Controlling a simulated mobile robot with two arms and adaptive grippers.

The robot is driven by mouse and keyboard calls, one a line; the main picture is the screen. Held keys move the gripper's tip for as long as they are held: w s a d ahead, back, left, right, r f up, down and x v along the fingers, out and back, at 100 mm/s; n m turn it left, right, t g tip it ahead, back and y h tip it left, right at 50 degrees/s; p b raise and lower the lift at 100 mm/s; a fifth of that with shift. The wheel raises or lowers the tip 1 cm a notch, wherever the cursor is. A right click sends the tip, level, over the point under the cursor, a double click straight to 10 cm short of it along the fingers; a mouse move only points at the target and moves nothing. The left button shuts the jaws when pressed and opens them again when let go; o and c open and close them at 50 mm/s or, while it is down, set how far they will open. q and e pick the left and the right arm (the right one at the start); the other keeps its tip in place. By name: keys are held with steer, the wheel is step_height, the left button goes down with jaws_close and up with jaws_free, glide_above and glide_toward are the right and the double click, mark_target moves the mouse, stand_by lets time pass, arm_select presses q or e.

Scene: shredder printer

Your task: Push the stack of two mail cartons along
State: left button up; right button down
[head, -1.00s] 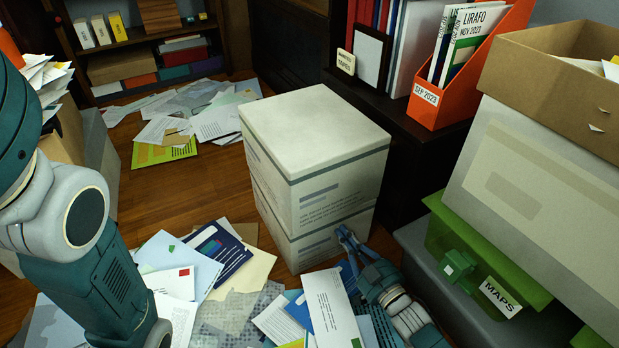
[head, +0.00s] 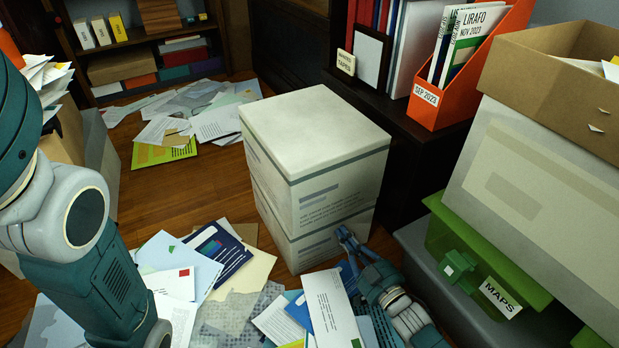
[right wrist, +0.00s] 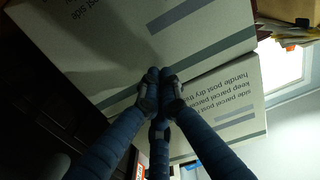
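Two pale mail cartons stand stacked on the floor in the middle of the head view, the upper carton (head: 335,185) squarely on the lower carton (head: 312,247). My right gripper (head: 346,236) is low at the stack's near right side, fingertips at the lower carton. In the right wrist view the cartons appear upside down, the lower carton (right wrist: 100,45) on top and the upper carton (right wrist: 235,105) to the right. There the gripper's (right wrist: 158,78) fingers are closed together, nothing between them, against or very near the carton face. My left arm shows, but its gripper is out of frame.
Loose papers (head: 215,262) lie before the stack, and more papers (head: 190,120) lie behind it. A dark cabinet (head: 415,150) is close on the right, beside a grey bin (head: 460,290) and green box (head: 470,245). Bare wood floor (head: 200,190) lies left.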

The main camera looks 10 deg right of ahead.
steer(key=b+x, duration=0.5)
steer(key=x, duration=0.9)
stand_by(1.6)
steer(key=shift+w, duration=0.15)
steer(key=b+x, duration=0.4)
steer(key=x, duration=0.9)
steer(key=shift+w+a+b, duration=0.2)
steer(key=shift+w+b, duration=0.1)
steer(key=shift+b, duration=0.1)
stand_by(1.4)
stand_by(0.3)
